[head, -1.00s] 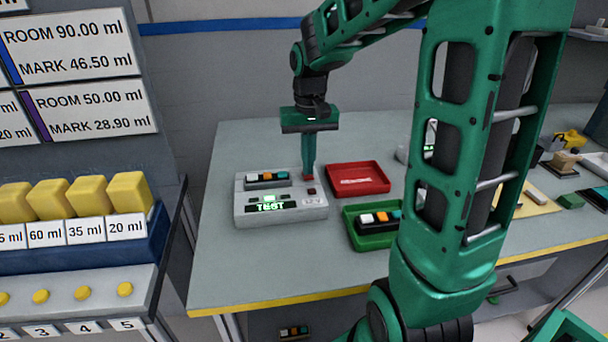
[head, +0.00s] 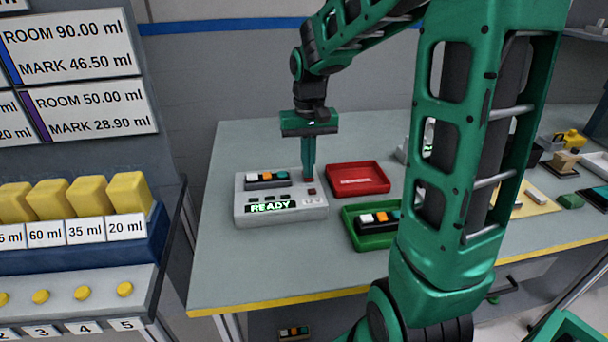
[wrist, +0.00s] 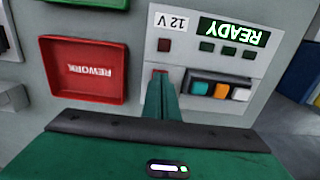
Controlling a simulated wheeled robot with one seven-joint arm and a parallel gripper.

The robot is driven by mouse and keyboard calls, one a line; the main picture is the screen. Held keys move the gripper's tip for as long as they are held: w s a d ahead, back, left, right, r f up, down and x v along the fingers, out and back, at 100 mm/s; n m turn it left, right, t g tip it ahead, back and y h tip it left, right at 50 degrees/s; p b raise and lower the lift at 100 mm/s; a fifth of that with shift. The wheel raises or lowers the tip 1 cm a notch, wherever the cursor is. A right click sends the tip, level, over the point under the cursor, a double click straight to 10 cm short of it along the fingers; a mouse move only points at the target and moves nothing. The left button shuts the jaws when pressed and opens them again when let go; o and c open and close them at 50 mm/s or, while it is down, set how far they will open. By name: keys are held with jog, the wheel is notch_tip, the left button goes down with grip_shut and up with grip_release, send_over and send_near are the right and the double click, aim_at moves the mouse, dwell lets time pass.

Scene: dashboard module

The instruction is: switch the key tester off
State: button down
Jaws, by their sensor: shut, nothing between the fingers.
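The key tester (head: 281,211) is a grey box on the bench, with its display (head: 271,207) lit green and reading READY. The display also shows upside down in the wrist view (wrist: 233,32). A key module (head: 266,180) with white, orange and teal keys sits in the tester's back left. My gripper (head: 309,178) is shut and empty, pointing down at the tester's back right corner. In the wrist view its tips are at a red button (wrist: 160,72) and partly hide it; I cannot tell whether they touch it. A dark red square (wrist: 164,45) lies beside it, near the 12 V label.
A red REWORK tray (head: 358,188) lies right of the tester, empty. A green tray (head: 352,237) in front of it holds another key module (head: 378,220). Bare bench (head: 270,262) lies in front of the tester.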

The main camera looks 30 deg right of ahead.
notch_tip(320, 180, up, 7)
dwell(0.8)
dwell(0.5)
jog(key=shift+m, duration=0.9)
jog(key=s+d+f, duration=0.1)
jog(key=s+f, duration=0.1)
jog(key=s, duration=0.6)
jog(key=s+d+f, duration=0.1)
jog(key=s+f, duration=0.1)
jog(key=s, duration=0.6)
jog(key=s+d+f, duration=0.1)
jog(key=s+f, duration=0.1)
jog(key=s, duration=0.7)
jog(key=shift+d+f, duration=0.3)
jog(key=shift+w, duration=0.1)
jog(key=w+a+r, duration=0.1)
jog(key=w+r, duration=0.3)
jog(key=w, duration=0.5)
jog(key=w+r+n, duration=0.1)
jog(key=w+r, duration=0.4)
jog(key=w, duration=0.4)
jog(key=w+a+r, duration=0.1)
jog(key=w+r, duration=0.3)
jog(key=w, duration=0.5)
jog(key=shift+a+r+n, duration=0.35)
jog(key=shift+n, duration=0.05)
